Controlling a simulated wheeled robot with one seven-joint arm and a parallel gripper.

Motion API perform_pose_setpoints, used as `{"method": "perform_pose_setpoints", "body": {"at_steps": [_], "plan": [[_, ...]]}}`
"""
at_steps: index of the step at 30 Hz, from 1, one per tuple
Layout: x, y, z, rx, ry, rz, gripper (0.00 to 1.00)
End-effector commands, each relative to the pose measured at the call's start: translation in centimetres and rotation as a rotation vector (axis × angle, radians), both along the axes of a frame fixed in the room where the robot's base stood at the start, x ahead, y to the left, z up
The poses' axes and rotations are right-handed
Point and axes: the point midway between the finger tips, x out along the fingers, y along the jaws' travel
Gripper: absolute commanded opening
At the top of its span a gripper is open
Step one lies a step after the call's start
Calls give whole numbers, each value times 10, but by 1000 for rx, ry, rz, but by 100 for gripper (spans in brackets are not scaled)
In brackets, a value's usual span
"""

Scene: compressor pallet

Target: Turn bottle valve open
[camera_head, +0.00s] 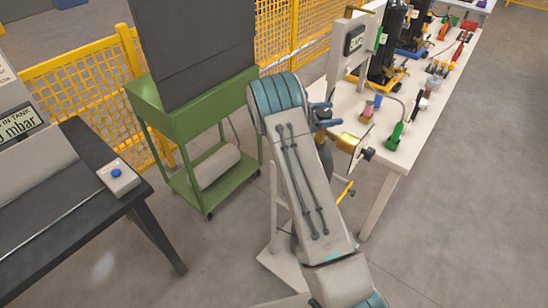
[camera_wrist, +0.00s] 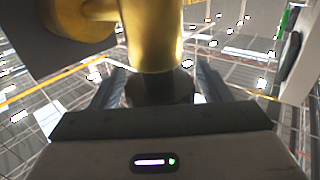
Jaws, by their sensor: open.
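A brass valve body (camera_head: 348,142) shows just right of my arm, at the left end of the white bench. In the wrist view the brass valve (camera_wrist: 150,35) fills the top middle, with a dark valve knob (camera_wrist: 150,90) below it. My gripper (camera_wrist: 158,84) is open, with one finger on each side of the knob. Whether the fingers touch the knob cannot be told. In the head view my gripper (camera_head: 321,112) is partly hidden behind my wrist. The bottle itself cannot be made out; my arm covers the area below the valve.
The white bench (camera_head: 400,160) with several tools and dark cylinders runs to the upper right. A green cart (camera_head: 195,110) with a dark panel stands left of my arm. A black table (camera_head: 70,210) with a blue button is farther left. Yellow mesh fencing (camera_head: 80,80) stands behind.

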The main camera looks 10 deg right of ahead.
Motion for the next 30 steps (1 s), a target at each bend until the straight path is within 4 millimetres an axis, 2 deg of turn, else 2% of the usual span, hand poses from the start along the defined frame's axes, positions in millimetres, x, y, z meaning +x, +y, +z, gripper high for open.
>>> {"method": "perform_pose_setpoints", "body": {"at_steps": [4, 7, 25, 27, 30], "plan": [[-1, 0, 1, 1, 0, -107, 71], [2, 23, -4, 2, -2, -101, 71], [16, 142, -3, 0, -1, -101, 71], [25, 130, 13, 12, -40, -34, 71], [38, 123, 25, 28, -82, 57, 71]]}}
